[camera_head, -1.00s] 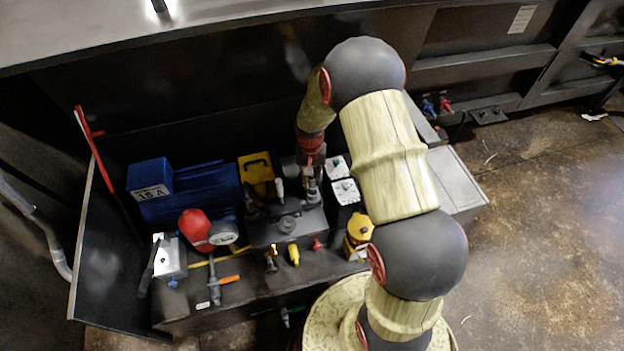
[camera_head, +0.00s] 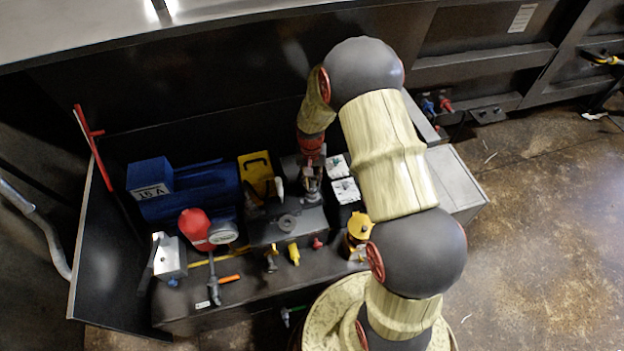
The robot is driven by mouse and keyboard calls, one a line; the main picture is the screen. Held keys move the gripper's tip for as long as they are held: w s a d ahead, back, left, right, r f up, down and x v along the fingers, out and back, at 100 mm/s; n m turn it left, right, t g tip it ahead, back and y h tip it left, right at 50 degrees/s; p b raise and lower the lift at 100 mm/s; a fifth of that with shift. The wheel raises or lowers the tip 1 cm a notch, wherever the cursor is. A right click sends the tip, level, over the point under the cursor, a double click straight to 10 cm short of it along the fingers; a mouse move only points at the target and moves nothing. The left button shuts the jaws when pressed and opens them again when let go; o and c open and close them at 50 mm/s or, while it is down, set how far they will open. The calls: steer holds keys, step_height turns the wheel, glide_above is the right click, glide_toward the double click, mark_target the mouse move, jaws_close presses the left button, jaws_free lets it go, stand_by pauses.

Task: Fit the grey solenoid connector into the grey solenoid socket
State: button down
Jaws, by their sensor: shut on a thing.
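My gripper (camera_head: 312,192) points down over the dark manifold block in the middle of the bench. It is shut on a small greyish part, likely the grey solenoid connector, which is mostly hidden between the fingers. The grey solenoid socket cannot be made out; the area under the fingers is hidden. Two dark boxes with white labelled tops, one farther back (camera_head: 335,167) and one nearer (camera_head: 346,190), stand just right of my gripper.
A yellow block (camera_head: 257,172) and a blue unit (camera_head: 190,190) stand to the left. A yellow-topped cylinder (camera_head: 360,226) stands front right. Small yellow and red fittings line the manifold's front.

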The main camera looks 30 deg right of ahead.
steer(key=shift+f+b, duration=0.65)
steer(key=shift+f, duration=0.65)
stand_by(0.4)
steer(key=c, duration=1.5)
jaws_free()
steer(key=shift+c, duration=0.2)
steer(key=shift+r, duration=0.1)
steer(key=shift+c, duration=0.4)
steer(key=shift+r+p, duration=2.45)
steer(key=shift+r, duration=1)
